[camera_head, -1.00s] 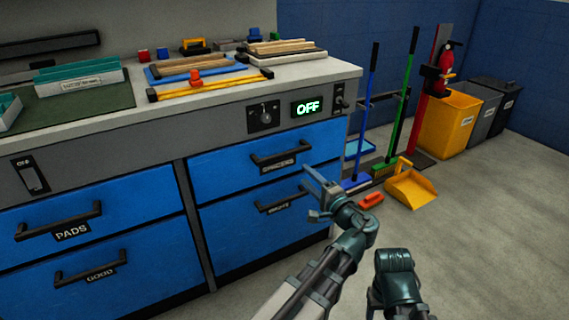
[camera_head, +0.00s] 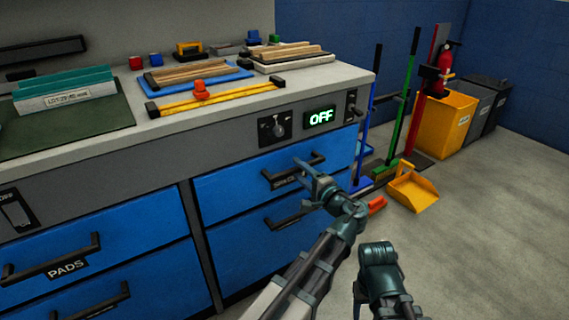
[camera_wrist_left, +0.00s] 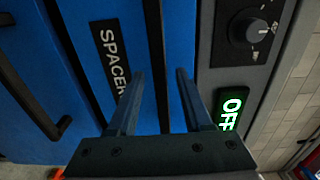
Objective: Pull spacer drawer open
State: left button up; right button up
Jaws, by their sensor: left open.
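The spacer drawer (camera_head: 222,193) is the blue top drawer on the right side of the bench, its front flush with the cabinet. Its black bar handle (camera_head: 275,177) is partly hidden behind my left gripper (camera_head: 303,183). In the left wrist view the "SPACER" label (camera_wrist_left: 108,58) shows, with its end hidden by a finger. There the black handle bar (camera_wrist_left: 155,50) runs between the two open fingers of my left gripper (camera_wrist_left: 156,75). I cannot see contact with the bar. My right gripper is not in view.
Another drawer (camera_head: 235,245) with its own handle lies below. A dial (camera_head: 276,128) and a green "OFF" display (camera_head: 320,117) sit on the panel above. Brooms and a yellow dustpan (camera_head: 412,188) stand right of the bench. Open floor (camera_head: 480,250) lies at the right.

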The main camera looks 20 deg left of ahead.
pick_arm(q)
jog(key=shift+w+a, duration=0.35)
jog(key=shift+a, duration=0.05)
grip_shut()
dwell(1.2)
